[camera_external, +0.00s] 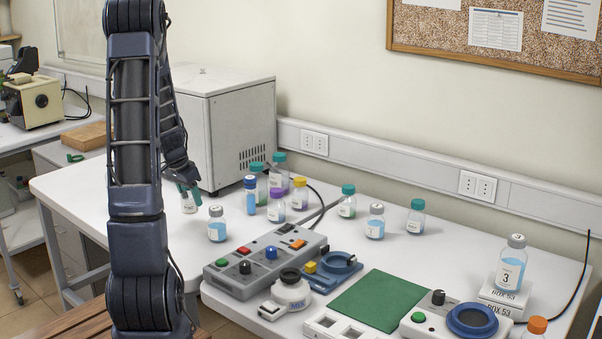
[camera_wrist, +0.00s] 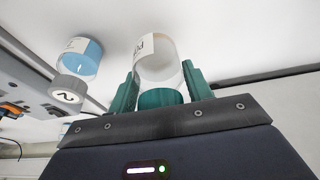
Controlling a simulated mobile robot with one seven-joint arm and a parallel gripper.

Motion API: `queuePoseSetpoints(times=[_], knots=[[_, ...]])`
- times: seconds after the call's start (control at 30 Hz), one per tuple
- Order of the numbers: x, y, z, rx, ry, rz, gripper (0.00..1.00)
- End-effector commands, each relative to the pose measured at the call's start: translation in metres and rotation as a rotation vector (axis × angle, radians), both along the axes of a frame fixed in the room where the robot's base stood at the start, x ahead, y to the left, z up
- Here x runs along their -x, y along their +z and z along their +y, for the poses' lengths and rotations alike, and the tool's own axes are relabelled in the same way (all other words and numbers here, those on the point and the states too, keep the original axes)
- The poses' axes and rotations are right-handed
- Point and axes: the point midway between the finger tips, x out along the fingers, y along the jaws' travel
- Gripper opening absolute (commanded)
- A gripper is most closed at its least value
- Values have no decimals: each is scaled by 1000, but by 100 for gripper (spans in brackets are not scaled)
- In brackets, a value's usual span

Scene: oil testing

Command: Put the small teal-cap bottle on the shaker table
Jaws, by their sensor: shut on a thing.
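My gripper (camera_external: 187,190) is at the table's left part, its teal fingers shut on a small teal-cap bottle (camera_external: 188,205). In the wrist view the bottle (camera_wrist: 157,62) is clear with a white label, its teal cap (camera_wrist: 160,97) between the fingers (camera_wrist: 160,88). I cannot tell whether its base touches the table. At the front right, a grey device with a round blue plate (camera_external: 472,320), a green button and a black knob looks like the shaker table. A smaller blue device (camera_external: 332,270) with a round top stands mid-table.
A grey-capped bottle (camera_external: 216,225) of blue liquid stands right beside my gripper. Several capped bottles (camera_external: 277,208) stand behind the grey control box (camera_external: 262,262). A green mat (camera_external: 380,300) lies bare left of the blue plate. Bottle 3 (camera_external: 511,265) stands on stacked boxes (camera_external: 502,297).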

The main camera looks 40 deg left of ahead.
Motion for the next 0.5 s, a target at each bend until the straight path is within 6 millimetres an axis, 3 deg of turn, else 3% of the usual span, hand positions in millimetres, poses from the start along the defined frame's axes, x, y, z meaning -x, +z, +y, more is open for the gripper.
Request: queuePoseSetpoints(times=[0.5], knots=[[0,-45,0,-1,0,0,22]])
